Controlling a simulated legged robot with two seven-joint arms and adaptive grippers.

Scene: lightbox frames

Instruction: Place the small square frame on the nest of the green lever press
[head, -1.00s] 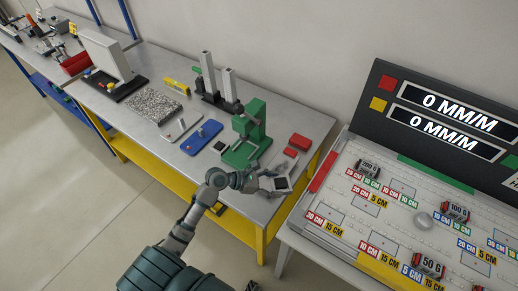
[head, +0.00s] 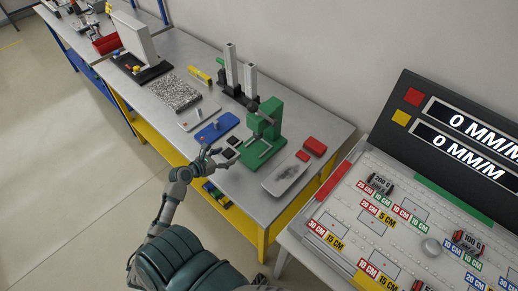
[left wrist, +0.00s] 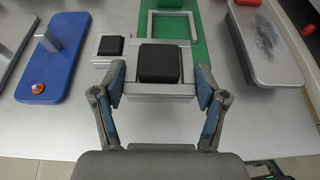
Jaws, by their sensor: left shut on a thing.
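My left gripper (head: 215,158) is shut on a silver square piece with a black centre (left wrist: 160,65), which looks like the small square frame. In the left wrist view, its fingers (left wrist: 161,86) are on both sides of this piece. A smaller silver piece with a black square top (left wrist: 110,46) lies just left of it. The green lever press (head: 268,125) stands just beyond, to the right. A silver rectangular outline, which looks like the nest (left wrist: 172,14), lies on its green base (left wrist: 209,42). The held piece is in front of the base and outside that outline. My right gripper is not in view.
A blue plate with a handle (head: 216,129) lies left of the press. A grey tray with a dark patch (head: 286,177) and red blocks (head: 314,147) lie to its right. Two grey columns (head: 240,70) stand behind. The table's front edge is close to my arm.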

